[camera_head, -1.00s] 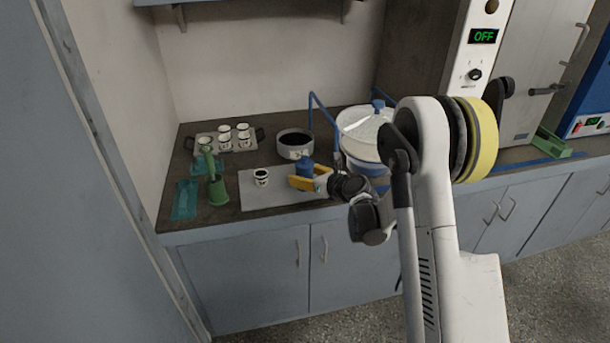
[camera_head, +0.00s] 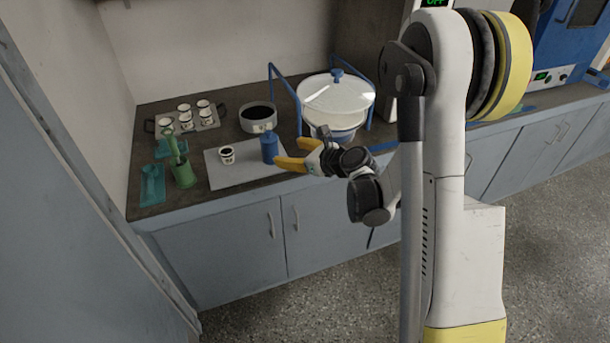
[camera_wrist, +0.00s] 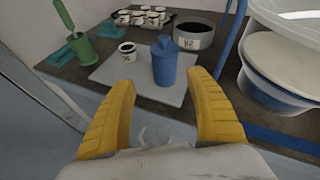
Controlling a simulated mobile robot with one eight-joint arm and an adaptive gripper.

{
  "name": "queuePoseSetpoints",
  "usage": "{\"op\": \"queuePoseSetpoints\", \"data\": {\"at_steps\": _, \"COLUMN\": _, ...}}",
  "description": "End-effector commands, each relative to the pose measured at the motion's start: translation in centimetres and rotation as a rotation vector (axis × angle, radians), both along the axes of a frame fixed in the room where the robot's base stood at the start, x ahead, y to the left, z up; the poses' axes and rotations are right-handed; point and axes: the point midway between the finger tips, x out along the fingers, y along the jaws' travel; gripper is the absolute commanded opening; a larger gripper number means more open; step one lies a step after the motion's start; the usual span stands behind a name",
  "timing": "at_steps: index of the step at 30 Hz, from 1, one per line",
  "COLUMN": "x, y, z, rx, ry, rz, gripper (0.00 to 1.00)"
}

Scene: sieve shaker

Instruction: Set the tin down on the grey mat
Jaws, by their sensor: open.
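The blue tin (camera_head: 270,148), with a small knob on its lid, stands upright on the grey mat (camera_head: 232,178) on the dark worktop.
A white cup (camera_head: 227,155) stands on the mat left of the tin. Behind are a dark-filled pan (camera_head: 258,118) and a tray of several cups (camera_head: 201,124). A green holder (camera_head: 183,174) is at left. A large lidded white vessel (camera_head: 337,98) in a blue frame stands at right.

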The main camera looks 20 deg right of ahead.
Motion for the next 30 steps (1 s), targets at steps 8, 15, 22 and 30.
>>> {"op": "queuePoseSetpoints", "data": {"at_steps": 8, "x": -7.1, "y": 4.4, "z": 6.9, "rx": -0.74, "ry": -0.098, "rz": 0.402, "gripper": 0.65}}
{"op": "queuePoseSetpoints", "data": {"at_steps": 15, "x": -17.1, "y": 5.9, "z": 10.3, "rx": -1.407, "ry": -0.211, "rz": 0.879, "gripper": 0.65}}
{"op": "queuePoseSetpoints", "data": {"at_steps": 22, "x": -26.4, "y": 4.9, "z": 10.7, "rx": -1.917, "ry": -0.319, "rz": 1.366, "gripper": 0.65}}
{"op": "queuePoseSetpoints", "data": {"at_steps": 30, "x": -30.7, "y": 3.6, "z": 10.3, "rx": -2.153, "ry": -0.378, "rz": 1.656, "gripper": 0.65}}
